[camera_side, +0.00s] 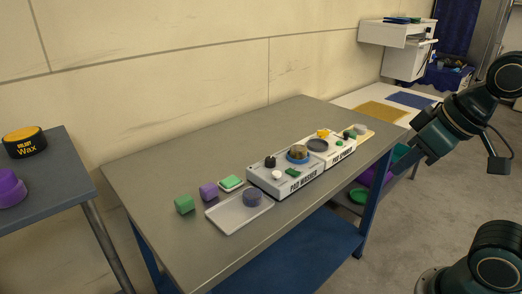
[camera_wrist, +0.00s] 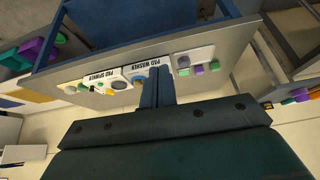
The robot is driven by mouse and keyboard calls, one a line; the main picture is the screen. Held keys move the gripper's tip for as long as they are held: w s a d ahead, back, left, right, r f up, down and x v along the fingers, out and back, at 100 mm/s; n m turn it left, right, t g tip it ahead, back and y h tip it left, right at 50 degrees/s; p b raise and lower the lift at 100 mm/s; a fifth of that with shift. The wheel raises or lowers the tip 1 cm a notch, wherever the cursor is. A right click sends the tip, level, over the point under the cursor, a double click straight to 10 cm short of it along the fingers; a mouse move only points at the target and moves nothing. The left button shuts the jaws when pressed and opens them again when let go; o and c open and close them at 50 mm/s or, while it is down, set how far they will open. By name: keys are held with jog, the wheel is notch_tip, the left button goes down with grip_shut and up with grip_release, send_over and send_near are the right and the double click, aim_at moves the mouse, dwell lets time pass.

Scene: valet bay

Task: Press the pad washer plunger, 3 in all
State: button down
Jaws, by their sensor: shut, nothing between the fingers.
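The pad washer (camera_side: 297,184) is a low white box with a dark label, on the grey bench. On top are a black knob (camera_side: 270,162), a white knob (camera_side: 277,175), a green piece and a blue ring (camera_side: 298,155) around something brownish. I cannot tell for sure which part is the plunger. In the wrist view the pad washer (camera_wrist: 169,60) is partly hidden behind my fingers. My gripper (camera_side: 400,168) is shut and empty, to the right of the washer and clear of it in the side view. It also shows in the wrist view (camera_wrist: 159,72).
The pad spinner (camera_side: 344,156) adjoins the washer on the right. The bench's left and back are clear.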

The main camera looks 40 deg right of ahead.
jog(key=w+m+t, duration=0.2)
jog(key=w+m, duration=0.2)
jog(key=w, duration=1.3)
jog(key=m+t+y, duration=0.1)
jog(key=m, duration=0.3)
send_over(280, 175)
notch_tip(280, 175, down, 7)
jog(key=shift+r, duration=0.2)
jog(key=shift+f, duration=0.1)
jog(key=shift+f, duration=4.35)
